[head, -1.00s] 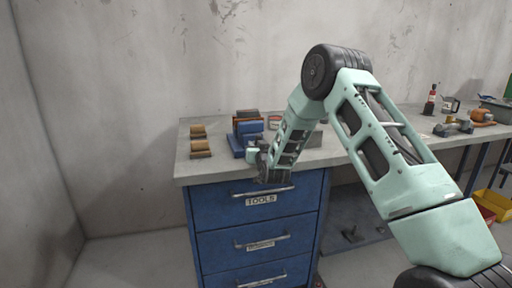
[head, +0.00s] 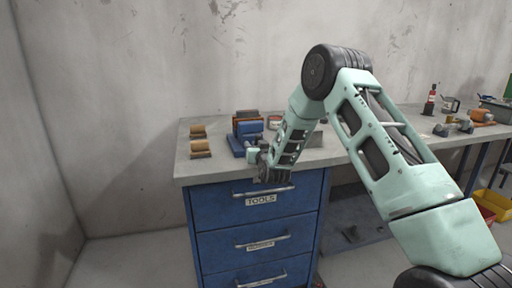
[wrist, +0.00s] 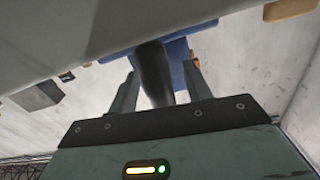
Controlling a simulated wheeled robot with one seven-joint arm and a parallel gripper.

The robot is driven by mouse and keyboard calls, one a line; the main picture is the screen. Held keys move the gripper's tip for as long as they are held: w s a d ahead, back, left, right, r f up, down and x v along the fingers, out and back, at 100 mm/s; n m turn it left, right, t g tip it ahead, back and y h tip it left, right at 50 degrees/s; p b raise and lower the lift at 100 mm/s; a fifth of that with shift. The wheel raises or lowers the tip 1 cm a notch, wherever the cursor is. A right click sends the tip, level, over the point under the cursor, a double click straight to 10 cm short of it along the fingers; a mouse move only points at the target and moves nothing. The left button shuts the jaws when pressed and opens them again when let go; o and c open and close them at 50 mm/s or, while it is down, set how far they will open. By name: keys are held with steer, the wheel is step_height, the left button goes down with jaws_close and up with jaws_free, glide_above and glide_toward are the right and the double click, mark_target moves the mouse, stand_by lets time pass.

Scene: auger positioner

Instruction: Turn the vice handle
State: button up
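The blue vice (head: 240,143) sits on the bench top near its front edge, left of my forearm. In the wrist view part of its blue body (wrist: 181,60) shows behind the fingers. A dark rounded bar (wrist: 153,72), which looks like the vice handle, runs between my two fingers. My gripper (wrist: 160,82) is open, with one finger on each side of the bar and small gaps visible. I cannot tell whether either finger touches it. In the head view my gripper (head: 254,157) is at the front of the vice, and my wrist hides most of the handle.
The grey bench top (head: 223,168) stands on a blue drawer cabinet (head: 230,219) with metal pulls. Two brown blocks (head: 200,148) lie left of the vice, and a can (head: 275,122) stands behind it. A red bottle (head: 430,102) and other items are far right.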

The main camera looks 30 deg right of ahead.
steer(key=shift+o, duration=0.4)
steer(key=shift+a, duration=0.1)
steer(key=b+v, duration=0.2)
steer(key=v, duration=1.5)
steer(key=shift+s, duration=0.2)
steer(key=shift+r, duration=0.1)
steer(key=shift+c, duration=0.4)
steer(key=shift+c, duration=1.2)
steer(key=p+x, duration=0.1)
steer(key=x, duration=0.4)
steer(key=p+x, duration=0.1)
steer(key=x, duration=0.5)
steer(key=p+x, duration=0.1)
steer(key=x, duration=0.5)
steer(key=shift+r, duration=0.35)
